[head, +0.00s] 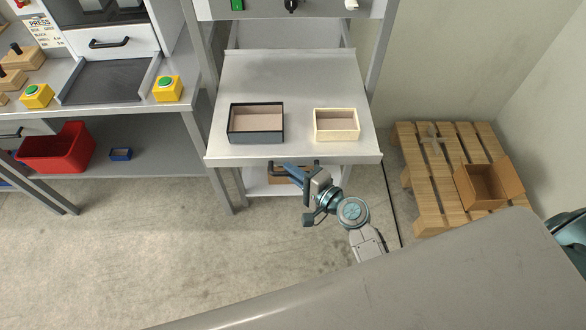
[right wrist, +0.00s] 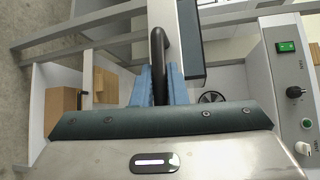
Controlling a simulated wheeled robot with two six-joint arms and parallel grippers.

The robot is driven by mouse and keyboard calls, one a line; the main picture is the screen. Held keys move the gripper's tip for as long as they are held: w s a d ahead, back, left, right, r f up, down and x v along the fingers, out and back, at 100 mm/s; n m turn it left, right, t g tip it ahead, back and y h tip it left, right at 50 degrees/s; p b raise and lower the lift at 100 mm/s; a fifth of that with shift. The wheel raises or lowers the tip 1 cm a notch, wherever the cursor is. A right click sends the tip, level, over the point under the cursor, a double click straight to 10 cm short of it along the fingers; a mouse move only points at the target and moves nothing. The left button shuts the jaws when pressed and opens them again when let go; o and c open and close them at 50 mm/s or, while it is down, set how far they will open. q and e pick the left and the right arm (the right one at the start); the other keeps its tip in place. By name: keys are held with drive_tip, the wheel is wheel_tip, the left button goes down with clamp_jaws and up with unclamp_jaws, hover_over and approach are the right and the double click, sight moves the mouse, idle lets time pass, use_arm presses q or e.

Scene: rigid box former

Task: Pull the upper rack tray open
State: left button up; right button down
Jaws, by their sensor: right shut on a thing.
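The upper rack tray (head: 290,80) is a flat grey metal tray, standing out in front of the rack's right post in the head view. A dark-rimmed open box (head: 256,137) and a cream open box (head: 336,139) sit on it near the front. A black bar handle is at its front edge; in the right wrist view the handle (right wrist: 160,45) runs between blue fingers. My right gripper (head: 284,171) is shut on this handle, its fingers (right wrist: 161,85) on either side of it. My left gripper is not in view.
A lower level with cardboard boxes (right wrist: 62,103) lies under the tray. A press bench with yellow button boxes (head: 168,89) and a red bin (head: 58,148) stands left. A wooden pallet (head: 440,212) with an open carton (head: 483,188) is right. The floor (head: 130,240) in front is clear.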

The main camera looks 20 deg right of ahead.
drive_tip(key=c, duration=1.5)
unclamp_jaws()
drive_tip(key=shift+o, duration=0.2)
